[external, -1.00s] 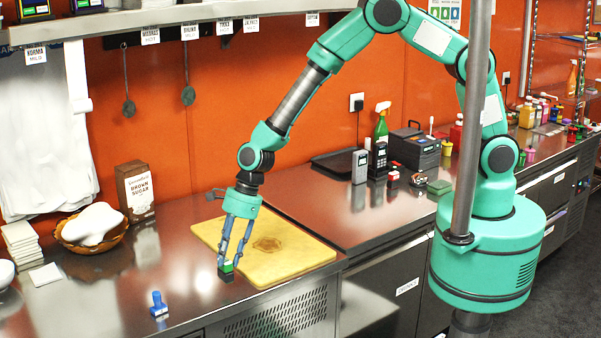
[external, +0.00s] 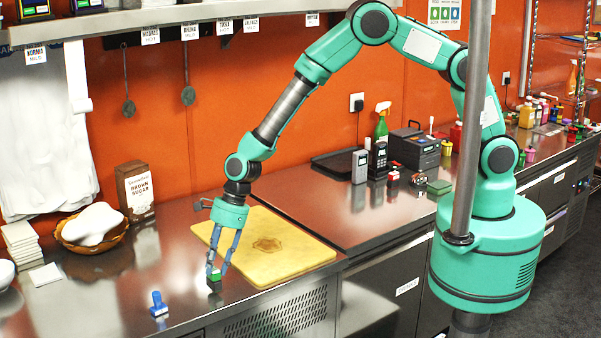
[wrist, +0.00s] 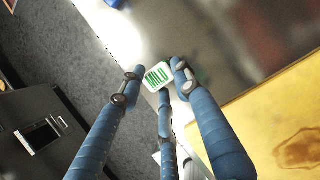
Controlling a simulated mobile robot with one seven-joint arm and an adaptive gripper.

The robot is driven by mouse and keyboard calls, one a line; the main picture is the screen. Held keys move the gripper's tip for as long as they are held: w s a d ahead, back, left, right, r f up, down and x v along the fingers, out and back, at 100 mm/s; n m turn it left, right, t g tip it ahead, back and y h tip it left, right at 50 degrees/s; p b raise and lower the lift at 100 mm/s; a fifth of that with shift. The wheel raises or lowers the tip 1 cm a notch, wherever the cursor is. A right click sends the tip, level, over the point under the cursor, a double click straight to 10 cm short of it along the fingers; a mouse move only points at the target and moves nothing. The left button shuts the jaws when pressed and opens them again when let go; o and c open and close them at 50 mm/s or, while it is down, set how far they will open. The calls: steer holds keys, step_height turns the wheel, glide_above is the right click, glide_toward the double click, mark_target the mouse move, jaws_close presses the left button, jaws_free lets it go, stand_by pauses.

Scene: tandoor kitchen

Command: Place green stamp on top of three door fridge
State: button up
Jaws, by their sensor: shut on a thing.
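The green stamp (external: 216,276) is a small block with a green part. In the wrist view its white face with green lettering (wrist: 157,76) shows between the fingers. My gripper (external: 214,271) is shut on the stamp near the front edge of the steel counter, left of the yellow cutting board. The stamp looks tilted, and I cannot tell whether it clears the surface. Steel units with labelled fronts (external: 385,290) run under the worktop; I cannot tell which is the three door fridge.
A blue stamp (external: 158,304) stands on the counter to the left. The yellow cutting board (external: 300,256) lies right of my gripper. A bread basket (external: 92,236) and a brown sugar box (external: 136,190) are at the back left. Black devices (external: 378,160) stand farther right.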

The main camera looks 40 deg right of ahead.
steer(key=shift+f, duration=0.6)
steer(key=o, duration=1.2)
steer(key=shift+f, duration=0.1)
steer(key=p+v, duration=0.1)
steer(key=v, duration=1.1)
